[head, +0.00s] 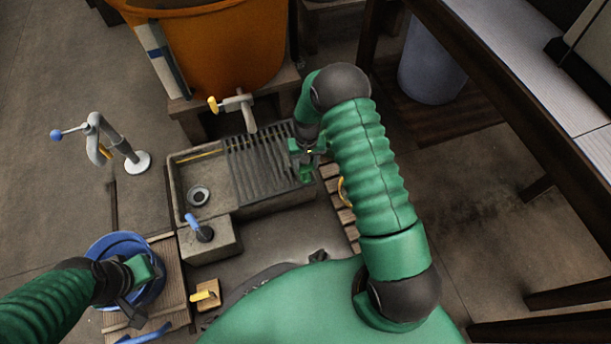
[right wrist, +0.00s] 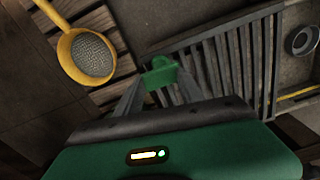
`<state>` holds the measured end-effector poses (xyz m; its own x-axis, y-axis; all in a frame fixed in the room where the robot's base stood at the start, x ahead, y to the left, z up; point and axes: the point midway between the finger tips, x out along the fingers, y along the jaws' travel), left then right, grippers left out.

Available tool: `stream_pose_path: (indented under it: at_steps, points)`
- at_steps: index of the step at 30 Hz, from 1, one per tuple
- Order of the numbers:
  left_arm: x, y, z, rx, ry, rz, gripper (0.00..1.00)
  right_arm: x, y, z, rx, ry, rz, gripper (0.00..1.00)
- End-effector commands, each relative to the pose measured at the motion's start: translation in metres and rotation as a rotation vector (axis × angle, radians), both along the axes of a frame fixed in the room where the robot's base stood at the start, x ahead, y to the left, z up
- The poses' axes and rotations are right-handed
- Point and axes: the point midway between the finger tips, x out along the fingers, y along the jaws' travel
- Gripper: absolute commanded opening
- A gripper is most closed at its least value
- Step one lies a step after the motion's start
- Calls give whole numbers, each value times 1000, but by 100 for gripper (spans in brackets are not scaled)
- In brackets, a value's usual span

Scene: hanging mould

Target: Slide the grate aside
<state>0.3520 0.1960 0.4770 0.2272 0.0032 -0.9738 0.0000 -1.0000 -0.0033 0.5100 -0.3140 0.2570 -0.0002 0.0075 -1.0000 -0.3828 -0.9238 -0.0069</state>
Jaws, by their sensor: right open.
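The grate (head: 258,166), a dark slatted rack, lies over the right part of a grey stone sink (head: 176,190). The sink's left part is uncovered and shows a round drain (head: 198,195). My right gripper (head: 307,170) is open at the grate's right end. In the right wrist view the grate's slats (right wrist: 240,55) run just beyond the fingers, and a green fingertip (right wrist: 160,74) is near its edge; I cannot tell whether they touch. My left gripper (head: 138,285) is over a blue bucket (head: 112,243); its jaws are unclear.
An orange tub (head: 232,45) with a tap (head: 235,104) stands behind the sink. A blue-knobbed lever (head: 200,230) sits at its front. A yellow strainer (right wrist: 88,55) lies on wooden slats beside the grate. A tap stand (head: 137,162) is at left, a bench (head: 500,90) at right.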

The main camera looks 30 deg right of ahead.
Motion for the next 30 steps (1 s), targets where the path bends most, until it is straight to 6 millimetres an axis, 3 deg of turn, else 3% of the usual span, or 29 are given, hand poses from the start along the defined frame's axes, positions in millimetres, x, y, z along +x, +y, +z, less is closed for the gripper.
stream_pose_path:
  at_steps: [1,6,17,27,30]
  points:
    - [0,0,-16,0,0,0,36,0,0,-21,0,1,0,45]
    - [0,0,-31,0,0,0,36,1,1,-47,0,-1,1,45]
    - [0,0,-33,0,-1,0,36,1,1,-53,0,-1,1,45]
    - [0,0,-33,0,-1,0,36,1,1,-53,0,-1,1,3]
    - [0,0,-33,0,-1,0,36,1,1,-53,0,-1,1,0]
